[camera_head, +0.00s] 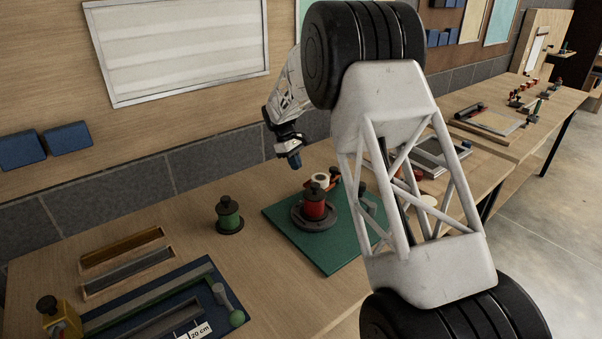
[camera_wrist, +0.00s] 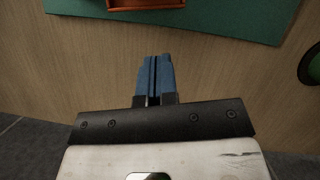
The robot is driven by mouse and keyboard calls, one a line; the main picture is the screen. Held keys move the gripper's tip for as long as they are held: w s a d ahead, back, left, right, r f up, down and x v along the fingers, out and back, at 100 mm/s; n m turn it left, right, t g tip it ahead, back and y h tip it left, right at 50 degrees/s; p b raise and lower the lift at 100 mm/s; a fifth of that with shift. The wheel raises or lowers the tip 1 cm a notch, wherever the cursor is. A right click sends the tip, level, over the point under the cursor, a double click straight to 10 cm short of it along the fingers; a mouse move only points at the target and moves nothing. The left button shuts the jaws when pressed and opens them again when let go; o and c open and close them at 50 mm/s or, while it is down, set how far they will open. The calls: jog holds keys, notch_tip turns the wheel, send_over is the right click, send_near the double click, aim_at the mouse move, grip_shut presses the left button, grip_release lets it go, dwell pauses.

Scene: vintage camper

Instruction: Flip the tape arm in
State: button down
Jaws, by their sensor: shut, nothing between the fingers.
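My gripper (camera_head: 295,162) hangs above the back of the workbench, with its blue fingers pointing down and together. In the wrist view the fingers (camera_wrist: 160,60) are side by side over bare wood, with nothing held. A red-orange part with a white roll (camera_head: 320,181), which looks like the tape arm, is on the green mat (camera_head: 285,240), right of and below my gripper in the head view. An orange-red edge (camera_wrist: 146,4) shows at the top of the wrist view, apart from the fingers. My arm hides part of the mat's right side, and I cannot tell the arm's exact angle.
A red spool on a dark round base (camera_head: 314,207) stands on the mat in front of the roll. A blue board (camera_head: 190,270) with slots lies front left. The tiled wall (camera_head: 200,165) is close behind my gripper.

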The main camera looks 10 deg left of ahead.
jog(key=v, duration=0.7)
jog(key=shift+w, duration=0.1)
jog(key=s+d+r+m+t+y, duration=0.1)
jog(key=s+d+r+m, duration=0.1)
jog(key=s+d+r, duration=0.55)
jog(key=s+d+r+m+y, duration=0.15)
jog(key=s+d+r, duration=0.25)
jog(key=s+d, duration=0.5)
jog(key=s+d+r+m+t, duration=0.1)
jog(key=s+d+r+m, duration=0.2)
jog(key=s+d+r, duration=0.55)
jog(key=s+d+f+m+t, duration=0.1)
jog(key=s+d+f+m, duration=0.2)
jog(key=s, duration=1.4)
jog(key=s+d+f+m+t+y, duration=0.1)
jog(key=s+d+f+m, duration=0.2)
jog(key=s, duration=1.5)
jog(key=d+f, duration=0.3)
jog(key=shift+d+t, duration=0.3)
jog(key=shift+d, duration=0.1)
